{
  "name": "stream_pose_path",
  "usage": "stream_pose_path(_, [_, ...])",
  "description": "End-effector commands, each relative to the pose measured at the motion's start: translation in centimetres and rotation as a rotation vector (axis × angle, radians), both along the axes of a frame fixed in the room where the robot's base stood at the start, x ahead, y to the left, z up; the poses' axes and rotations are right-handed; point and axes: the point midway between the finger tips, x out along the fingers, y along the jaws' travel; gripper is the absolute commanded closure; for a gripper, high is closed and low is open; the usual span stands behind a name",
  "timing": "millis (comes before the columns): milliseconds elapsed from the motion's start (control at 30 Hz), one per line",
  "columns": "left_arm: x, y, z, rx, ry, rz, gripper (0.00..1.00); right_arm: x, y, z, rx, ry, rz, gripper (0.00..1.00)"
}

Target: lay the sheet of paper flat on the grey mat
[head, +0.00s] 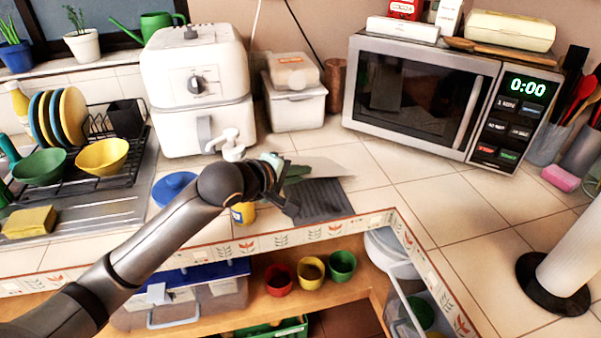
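The grey mat (322,203) lies on the tiled counter near its front edge, below the microwave's left side. A pale, thin sheet that looks like the paper (325,167) shows just behind the mat. Its left end is hidden near my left gripper (287,187), so I cannot tell whether it is held or lying there. My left gripper is over the mat's left side, beside the sheet. Its fingers are too small and dark to show whether they are open or shut. My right gripper is out of view.
A blue lid (174,187) and a yellow jar (243,213) are near my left arm. A paper roll stand (570,265) is at the right. Counter right of the mat is clear.

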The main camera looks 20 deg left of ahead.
Motion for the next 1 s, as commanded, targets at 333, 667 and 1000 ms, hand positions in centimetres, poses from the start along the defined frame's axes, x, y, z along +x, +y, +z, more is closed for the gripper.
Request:
stream_pose_path(333, [0.0, 0.0, 0.0, 0.000, 0.000, 0.000, 0.65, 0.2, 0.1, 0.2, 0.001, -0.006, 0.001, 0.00])
stream_pose_path(667, [-0.2, 0.0, 0.1, 0.000, 0.001, 0.000, 0.62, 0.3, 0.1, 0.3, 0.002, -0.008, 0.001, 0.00])
stream_pose_path(1000, [-4.4, 1.4, 2.5, 0.001, 0.000, -0.002, 0.62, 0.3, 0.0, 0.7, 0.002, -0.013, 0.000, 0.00])
